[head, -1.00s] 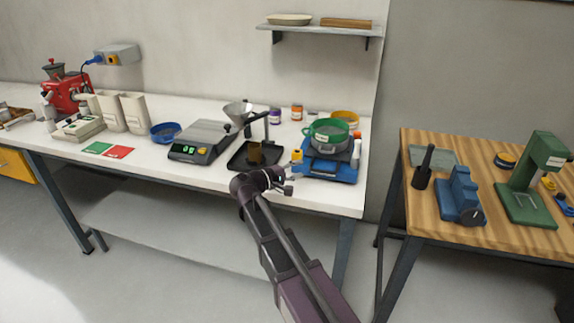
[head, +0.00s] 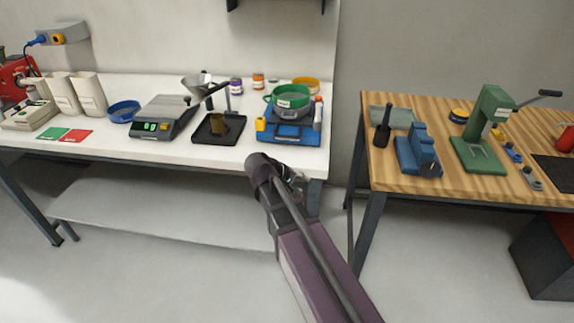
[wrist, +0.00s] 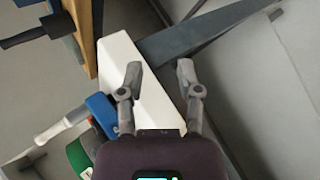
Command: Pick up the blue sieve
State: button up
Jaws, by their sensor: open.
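The blue sieve (head: 124,111) is a shallow round ring lying on the white table, left of the digital scale. It does not show clearly in the wrist view. My gripper (head: 298,180) is in front of the white table's front edge near its right end, well to the right of the blue sieve. In the wrist view my gripper (wrist: 160,68) has its two fingers spread apart with nothing between them. The white table's corner (wrist: 128,62) shows behind the fingers.
The scale (head: 164,117), a black tray stand (head: 220,129) and a blue shaker with a green sieve (head: 290,98) stand between. Green and red cards (head: 73,138) lie before the blue sieve. A wooden bench (head: 385,165) stands at right; a wall shelf hangs above.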

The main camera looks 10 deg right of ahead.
jog(key=s+f+m+g+y, duration=0.3)
jog(key=s+f+y, duration=0.3)
jog(key=s+y, duration=0.3)
jog(key=shift+s+d+m, duration=0.15)
jog(key=shift+s+m, duration=0.45)
jog(key=shift+s, duration=1.25)
jog(key=shift+d, duration=0.15)
